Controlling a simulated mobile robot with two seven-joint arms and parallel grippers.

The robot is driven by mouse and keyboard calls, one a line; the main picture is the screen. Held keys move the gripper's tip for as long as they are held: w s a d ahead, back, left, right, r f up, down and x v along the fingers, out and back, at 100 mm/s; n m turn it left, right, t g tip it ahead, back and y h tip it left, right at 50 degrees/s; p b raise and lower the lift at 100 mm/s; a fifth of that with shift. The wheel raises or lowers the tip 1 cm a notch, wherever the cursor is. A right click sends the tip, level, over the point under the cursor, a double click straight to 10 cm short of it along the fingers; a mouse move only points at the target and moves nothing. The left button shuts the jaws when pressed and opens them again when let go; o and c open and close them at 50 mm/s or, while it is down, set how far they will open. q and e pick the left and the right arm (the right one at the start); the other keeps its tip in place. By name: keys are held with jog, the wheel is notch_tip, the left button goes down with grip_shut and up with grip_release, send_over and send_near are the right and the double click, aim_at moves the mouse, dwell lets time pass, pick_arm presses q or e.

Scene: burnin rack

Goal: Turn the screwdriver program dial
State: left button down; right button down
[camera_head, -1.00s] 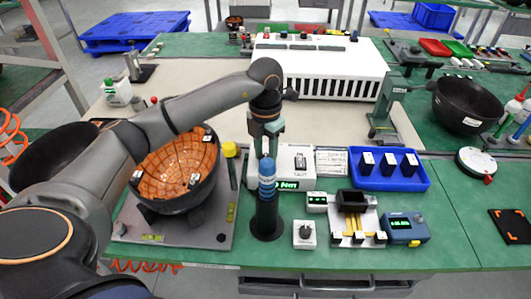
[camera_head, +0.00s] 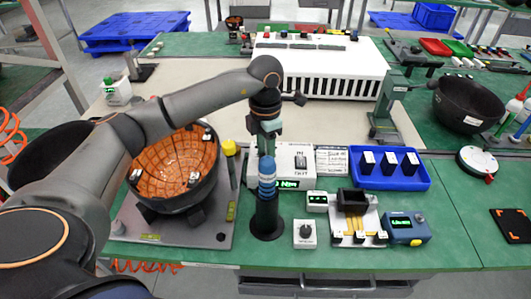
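A small white box with a black dial knob (camera_head: 305,232) sits near the front edge of the green bench. I take it as the program dial; its label is too small to read. A blue-banded screwdriver (camera_head: 267,180) stands upright in a black round-based holder (camera_head: 266,220), just left of the dial box. My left gripper (camera_head: 265,147) is above the screwdriver's top, behind and left of the dial and apart from it. Whether its fingers are open is not clear. My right gripper is not in view.
A large dark bowl with an orange lining (camera_head: 176,165) stands left. A white unit with a green display (camera_head: 295,165) is behind the screwdriver. A fixture (camera_head: 356,215), a blue display box (camera_head: 405,228) and a blue tray (camera_head: 389,179) stand right.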

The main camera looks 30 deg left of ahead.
pick_arm(q)
jog(key=shift+m, duration=2.1)
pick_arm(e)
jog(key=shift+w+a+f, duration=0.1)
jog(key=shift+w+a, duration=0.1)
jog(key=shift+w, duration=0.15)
pick_arm(q)
jog(key=shift+c, duration=2.2)
grip_release()
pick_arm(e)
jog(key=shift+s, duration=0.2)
pick_arm(q)
notch_tip(320, 180, up, 13)
jog(key=shift+f, duration=0.2)
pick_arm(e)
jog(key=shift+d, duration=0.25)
